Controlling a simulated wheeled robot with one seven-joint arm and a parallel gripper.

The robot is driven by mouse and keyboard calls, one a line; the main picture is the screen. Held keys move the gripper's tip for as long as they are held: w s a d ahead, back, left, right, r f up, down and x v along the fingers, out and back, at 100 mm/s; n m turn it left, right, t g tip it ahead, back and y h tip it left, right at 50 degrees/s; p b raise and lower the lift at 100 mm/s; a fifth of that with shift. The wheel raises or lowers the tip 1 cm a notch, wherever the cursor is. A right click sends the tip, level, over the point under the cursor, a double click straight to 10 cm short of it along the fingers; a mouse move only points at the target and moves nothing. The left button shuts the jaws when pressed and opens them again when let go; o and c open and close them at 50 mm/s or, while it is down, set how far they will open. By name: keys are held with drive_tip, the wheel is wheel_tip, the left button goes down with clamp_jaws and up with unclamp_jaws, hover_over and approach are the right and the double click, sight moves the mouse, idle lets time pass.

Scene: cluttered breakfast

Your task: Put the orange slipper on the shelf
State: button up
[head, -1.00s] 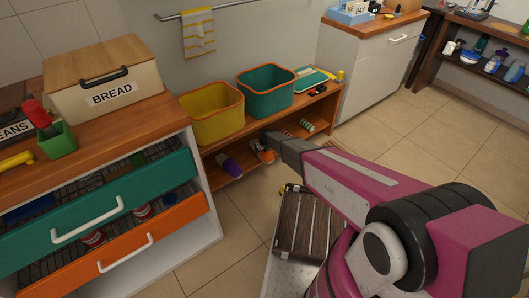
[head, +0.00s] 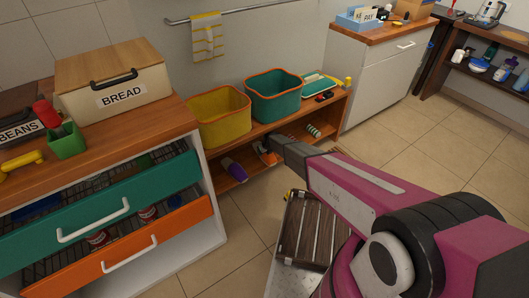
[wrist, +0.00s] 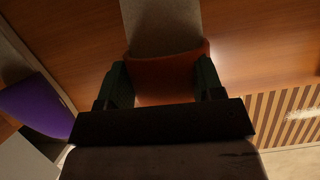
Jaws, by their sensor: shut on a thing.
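The orange slipper (wrist: 165,75) is between the two fingers of my gripper (wrist: 163,88) in the wrist view, with its grey insole pointing away from me. My gripper is shut on it. In the head view, my gripper (head: 274,141) reaches into the low wooden shelf (head: 234,178), and only a small part of the orange slipper (head: 266,155) shows beside it. The slipper is at the shelf's lower board; I cannot tell whether it touches the board. A purple slipper (head: 233,170) lies on that board to the left, and also shows in the wrist view (wrist: 38,105).
A yellow bin (head: 220,120) and a teal bin (head: 273,98) stand on the shelf's top. A striped item (head: 313,130) lies on the lower board at right. Open teal (head: 150,200) and orange (head: 165,228) drawers jut out at left. A slatted dark crate (head: 308,230) sits below my arm.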

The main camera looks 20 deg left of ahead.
drive_tip(key=shift+f, duration=0.5)
drive_tip(key=o, duration=1.2)
drive_tip(key=shift+s+d+r, duration=0.4)
drive_tip(key=shift+s+d, duration=0.3)
drive_tip(key=shift+d, duration=0.05)
drive_tip(key=shift+s+d+f, duration=0.9)
drive_tip(key=shift+s+d, duration=0.55)
drive_tip(key=shift+d, duration=0.05)
drive_tip(key=shift+s+d+f, duration=0.95)
drive_tip(key=shift+s+d, duration=0.55)
drive_tip(key=shift+d, duration=0.05)
drive_tip(key=shift+s+d+f, duration=0.9)
drive_tip(key=shift+s+d, duration=0.55)
drive_tip(key=shift+d, duration=0.05)
